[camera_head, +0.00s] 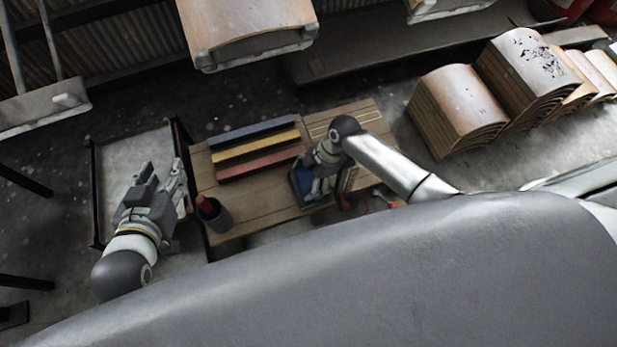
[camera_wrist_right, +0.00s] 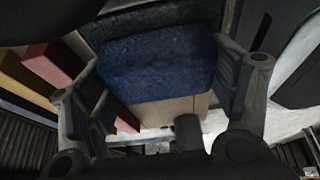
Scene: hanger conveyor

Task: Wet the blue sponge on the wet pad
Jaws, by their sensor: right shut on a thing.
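The blue sponge (camera_wrist_right: 155,62) sits between the fingers of my right gripper (camera_wrist_right: 165,105) in the right wrist view, with a tan lower part facing the camera. My right gripper (camera_head: 318,187) is shut on it over the front of the wooden table. In the head view a dark blue patch (camera_head: 300,181) shows beside this gripper. A dark, rough flat surface (camera_wrist_right: 115,24) lies behind the sponge in the wrist view and may be the wet pad. I cannot tell whether the sponge touches it. My left gripper (camera_head: 163,172) is open and empty at the left.
Blue (camera_head: 252,133), yellow (camera_head: 254,148) and red (camera_head: 258,165) bars lie on the slatted table (camera_head: 240,205). A dark cup (camera_head: 217,216) with a red item stands at its left front. A grey tray stand (camera_head: 115,155) is left. Curved wooden panels (camera_head: 457,98) are stacked right.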

